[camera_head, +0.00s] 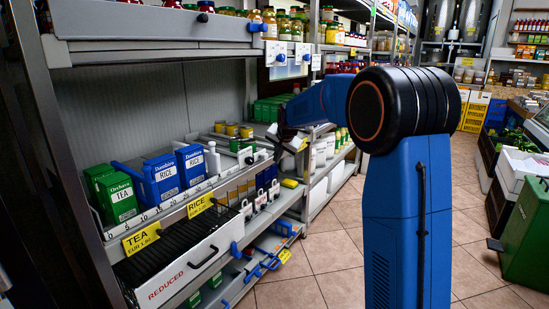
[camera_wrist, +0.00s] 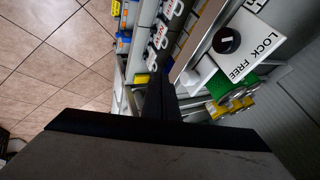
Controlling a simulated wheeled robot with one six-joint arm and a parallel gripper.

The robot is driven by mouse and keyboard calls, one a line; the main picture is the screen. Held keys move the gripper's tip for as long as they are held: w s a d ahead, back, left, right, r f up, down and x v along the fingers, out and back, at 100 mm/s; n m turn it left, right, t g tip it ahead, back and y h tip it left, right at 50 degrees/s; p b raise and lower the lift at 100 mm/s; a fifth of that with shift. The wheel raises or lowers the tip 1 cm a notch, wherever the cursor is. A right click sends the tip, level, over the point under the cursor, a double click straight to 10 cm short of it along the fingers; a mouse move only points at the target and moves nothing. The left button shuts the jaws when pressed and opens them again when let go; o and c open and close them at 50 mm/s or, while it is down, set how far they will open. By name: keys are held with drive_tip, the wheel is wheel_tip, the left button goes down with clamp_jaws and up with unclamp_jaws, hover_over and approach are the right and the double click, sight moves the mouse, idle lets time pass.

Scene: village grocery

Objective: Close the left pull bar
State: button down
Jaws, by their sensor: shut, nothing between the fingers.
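My gripper (camera_head: 277,143) is shut and empty, reaching over the middle shelf in the head view. In the wrist view its dark fingers (camera_wrist: 160,97) are together beside a shelf edge. A white plate marked LOCK FREE (camera_wrist: 252,48) with a black knob (camera_wrist: 227,40) is close to the fingers. I cannot tell contact. No part is clearly labelled as the left pull bar. Two white plates with blue knobs (camera_head: 281,58) hang under the upper shelf at right.
Blue RICE boxes (camera_head: 161,177), green TEA boxes (camera_head: 117,198) and a white bottle (camera_head: 212,158) stand on the middle shelf. Cans (camera_head: 232,129) stand behind. A green bin (camera_head: 527,235) is at right. The tiled floor (camera_head: 325,262) is clear.

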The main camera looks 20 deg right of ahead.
drive_tip(key=v, duration=1)
drive_tip(key=s+a+n, duration=0.2)
drive_tip(key=s, duration=1.2)
drive_tip(key=s+f+n+g, duration=0.1)
drive_tip(key=s+f, duration=0.3)
drive_tip(key=s, duration=0.8)
drive_tip(key=s+a+f+n, duration=0.1)
drive_tip(key=s+f+n, duration=0.2)
drive_tip(key=s, duration=1)
drive_tip(key=s+f+n+g, duration=0.1)
drive_tip(key=s+f+n, duration=0.2)
drive_tip(key=s+f, duration=0.4)
drive_tip(key=s, duration=0.5)
drive_tip(key=shift+s+a+f+g, duration=0.2)
drive_tip(key=shift+s+a+g, duration=0.1)
drive_tip(key=shift+s+a, duration=0.05)
